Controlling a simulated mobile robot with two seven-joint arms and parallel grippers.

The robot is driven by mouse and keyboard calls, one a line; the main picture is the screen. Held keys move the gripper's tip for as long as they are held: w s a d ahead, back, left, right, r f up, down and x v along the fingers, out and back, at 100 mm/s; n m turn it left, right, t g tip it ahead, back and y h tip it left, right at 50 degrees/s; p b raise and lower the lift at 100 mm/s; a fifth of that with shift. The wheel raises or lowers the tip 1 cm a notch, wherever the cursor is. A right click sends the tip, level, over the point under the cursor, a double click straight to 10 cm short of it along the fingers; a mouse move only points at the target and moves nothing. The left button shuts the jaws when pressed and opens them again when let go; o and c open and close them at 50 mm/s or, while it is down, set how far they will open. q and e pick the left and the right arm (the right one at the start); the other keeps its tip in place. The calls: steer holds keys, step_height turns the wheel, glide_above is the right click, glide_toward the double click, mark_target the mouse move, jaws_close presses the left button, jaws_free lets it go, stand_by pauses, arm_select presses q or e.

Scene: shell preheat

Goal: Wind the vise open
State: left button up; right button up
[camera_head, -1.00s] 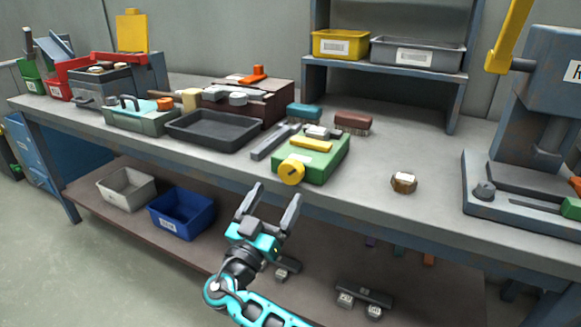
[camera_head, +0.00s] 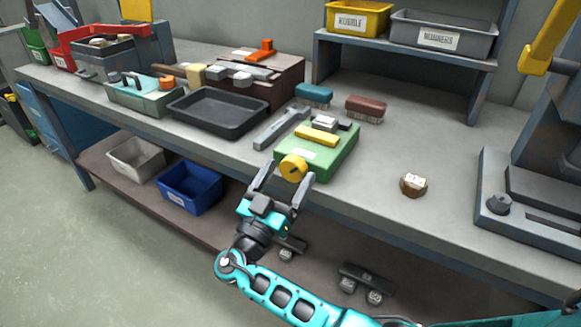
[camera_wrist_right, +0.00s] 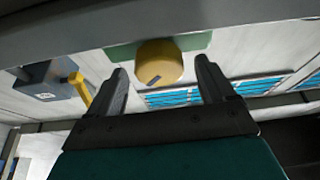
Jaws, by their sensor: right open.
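The green vise (camera_head: 325,157) sits at the bench's front edge, with a grey jaw part and a yellow bar on top. Its round yellow knob (camera_head: 293,167) faces the front and has a dark slot mark. My right gripper (camera_head: 287,173) is open at the knob, one finger to each side of it in the head view. In the right wrist view the yellow knob (camera_wrist_right: 158,64) shows between the open fingertips (camera_wrist_right: 160,68), with gaps on both sides. I cannot tell whether the fingertips reach past its face. My left gripper is not in view.
A black tray (camera_head: 185,109) and a teal box (camera_head: 140,97) stand left of the vise. Brushes (camera_head: 366,106) lie behind it. A small round brown piece (camera_head: 413,186) lies to the right on clear bench top. A shelf below holds a blue bin (camera_head: 190,184).

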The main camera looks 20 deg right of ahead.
steer(key=shift+c, duration=0.4)
steer(key=c, duration=1)
steer(key=shift+n+t, duration=0.3)
steer(key=shift+n, duration=0.1)
steer(key=n+t+y, duration=0.1)
steer(key=n, duration=0.2)
steer(key=shift+s+d+n+y+b, duration=0.1)
steer(key=shift+n+y+b, duration=0.2)
steer(key=shift+b, duration=0.05)
steer(key=shift+r+n+t+y, duration=0.1)
steer(key=shift+n+t+y, duration=0.35)
steer(key=shift+n, duration=0.9)
steer(key=shift+r+n+t+y, duration=0.15)
steer(key=shift+n+y, duration=0.5)
steer(key=shift+n, duration=0.7)
steer(key=shift+d+f, duration=0.1)
